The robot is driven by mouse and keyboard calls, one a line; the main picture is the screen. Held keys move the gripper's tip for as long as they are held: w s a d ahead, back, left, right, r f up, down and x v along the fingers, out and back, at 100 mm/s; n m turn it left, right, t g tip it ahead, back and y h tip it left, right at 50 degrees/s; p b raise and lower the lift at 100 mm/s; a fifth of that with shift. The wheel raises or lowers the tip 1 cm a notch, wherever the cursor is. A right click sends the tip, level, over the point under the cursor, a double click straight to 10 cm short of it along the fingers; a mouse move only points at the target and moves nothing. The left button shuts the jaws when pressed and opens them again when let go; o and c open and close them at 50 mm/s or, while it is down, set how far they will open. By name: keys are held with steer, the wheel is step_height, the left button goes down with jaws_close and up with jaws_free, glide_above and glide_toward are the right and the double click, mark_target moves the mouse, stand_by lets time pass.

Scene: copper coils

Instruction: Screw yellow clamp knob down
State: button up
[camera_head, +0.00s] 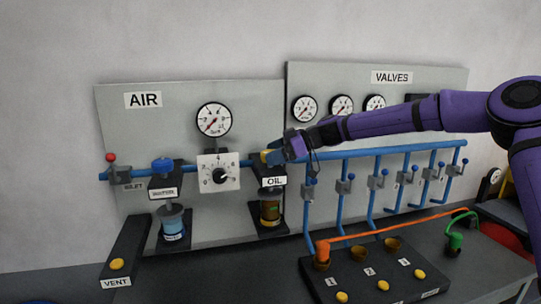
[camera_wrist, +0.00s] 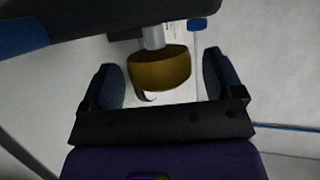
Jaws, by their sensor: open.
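The yellow knob (camera_wrist: 158,72) sits on a short metal stem in the wrist view. The stem runs into a dark body at the top of that view. The fingers of my gripper (camera_wrist: 163,85) are open, one on each side of the knob, with visible gaps to it. In the head view my gripper (camera_head: 276,156) is at the top of the OIL unit (camera_head: 272,183), where a bit of the yellow knob (camera_head: 264,156) shows beside a blue finger. The rest of the knob is hidden there.
A blue-capped unit (camera_head: 163,164) and a white dial (camera_head: 219,175) stand to the left. Blue pipes with valves (camera_head: 342,185) run to the right. Below, a black box (camera_head: 380,268) carries yellow buttons and copper cups, with an orange tube (camera_head: 392,229) above it.

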steer(key=shift+a+f, duration=0.2)
steer(key=shift+a, duration=0.3)
steer(key=c, duration=0.9)
